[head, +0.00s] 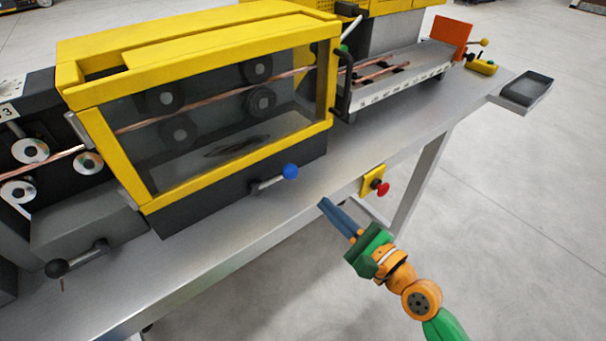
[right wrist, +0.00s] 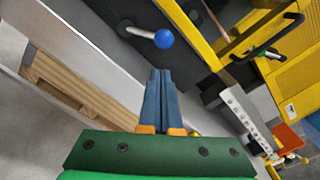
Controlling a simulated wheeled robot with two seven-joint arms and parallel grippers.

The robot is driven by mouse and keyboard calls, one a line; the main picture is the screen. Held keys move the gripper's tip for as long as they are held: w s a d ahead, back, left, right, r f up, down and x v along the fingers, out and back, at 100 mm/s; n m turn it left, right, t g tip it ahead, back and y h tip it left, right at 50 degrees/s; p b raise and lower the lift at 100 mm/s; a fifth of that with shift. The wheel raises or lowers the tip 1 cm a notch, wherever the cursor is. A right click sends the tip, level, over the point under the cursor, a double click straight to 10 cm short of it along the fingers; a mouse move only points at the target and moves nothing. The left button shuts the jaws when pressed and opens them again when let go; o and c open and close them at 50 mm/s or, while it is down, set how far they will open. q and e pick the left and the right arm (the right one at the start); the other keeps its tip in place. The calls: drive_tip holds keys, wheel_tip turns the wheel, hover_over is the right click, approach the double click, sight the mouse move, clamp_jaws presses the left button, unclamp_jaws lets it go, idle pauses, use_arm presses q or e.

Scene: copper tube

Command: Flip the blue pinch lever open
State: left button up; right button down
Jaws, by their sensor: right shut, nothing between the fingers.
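The blue pinch lever has a blue ball knob (head: 291,171) on a short metal arm and sits on the dark front face below the yellow-framed window of the machine. In the head view the arm points right and slightly up from its pivot. The knob also shows in the right wrist view (right wrist: 164,39), beyond the fingertips. My right gripper (head: 323,203) is shut and empty, below and right of the knob and apart from it. Its blue fingers also show together in the right wrist view (right wrist: 160,73). My left gripper is not in view.
A black-knobbed lever (head: 58,268) is at the lower left. A red stop button (head: 382,188) on a yellow box is on the bench front edge (head: 250,240). A black handle (head: 345,85) stands out from the yellow guard. Space before the bench is open floor.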

sight(275, 179)
drive_tip(key=x, duration=0.9)
drive_tip(key=shift+d+f, duration=0.1)
drive_tip(key=shift+d, duration=0.05)
drive_tip(key=shift+w+a, duration=0.3)
drive_tip(key=shift+w, duration=0.2)
